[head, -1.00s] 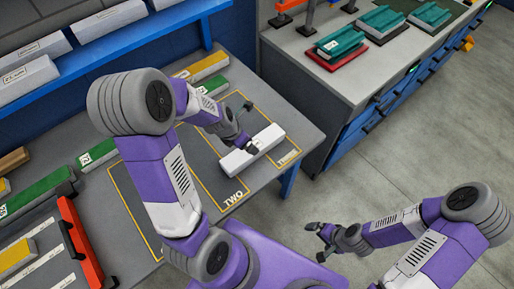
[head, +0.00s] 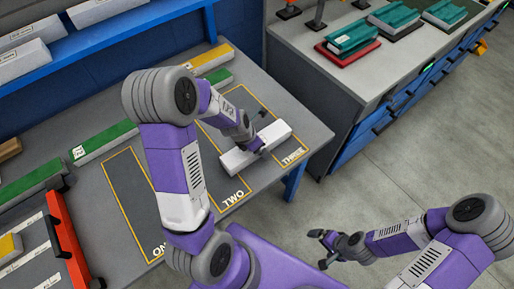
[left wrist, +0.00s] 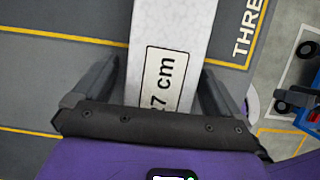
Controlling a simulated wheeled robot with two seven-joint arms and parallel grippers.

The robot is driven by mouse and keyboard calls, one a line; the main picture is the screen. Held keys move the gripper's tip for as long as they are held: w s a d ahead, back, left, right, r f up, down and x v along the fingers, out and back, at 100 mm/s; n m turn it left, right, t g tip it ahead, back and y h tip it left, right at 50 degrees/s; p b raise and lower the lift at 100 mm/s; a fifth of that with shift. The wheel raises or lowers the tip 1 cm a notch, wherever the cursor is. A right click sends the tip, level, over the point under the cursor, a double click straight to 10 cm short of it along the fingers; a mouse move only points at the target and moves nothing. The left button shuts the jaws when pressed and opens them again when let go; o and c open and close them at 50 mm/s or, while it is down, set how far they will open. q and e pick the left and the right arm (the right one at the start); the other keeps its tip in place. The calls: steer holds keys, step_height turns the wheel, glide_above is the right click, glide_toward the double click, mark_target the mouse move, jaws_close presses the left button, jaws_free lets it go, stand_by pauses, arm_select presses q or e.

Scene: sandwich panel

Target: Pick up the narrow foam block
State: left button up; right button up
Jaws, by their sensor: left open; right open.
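A white block (head: 236,160) lies on the grey table across the outlined fields marked TWO and THREE. In the left wrist view the white block (left wrist: 170,30) carries a label that reads "27 cm", partly cut off by the gripper. My left gripper (head: 258,135) is open over the block's middle. In the left wrist view its fingers stand on both sides of the block, with a gap on each side. My right gripper (head: 326,245) is open and empty above the floor, away from the table.
A green block (head: 103,141) lies on the table at the left. A red-edged rack (head: 68,245) stands at the lower left. A blue shelf (head: 130,45) with white blocks runs behind. A grey workbench (head: 345,75) with green parts stands at the right.

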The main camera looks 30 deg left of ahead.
arm_select(q)
steer(key=shift+r, duration=0.1)
steer(key=shift+c, duration=0.3)
steer(key=c, duration=1)
steer(key=shift+r, duration=0.1)
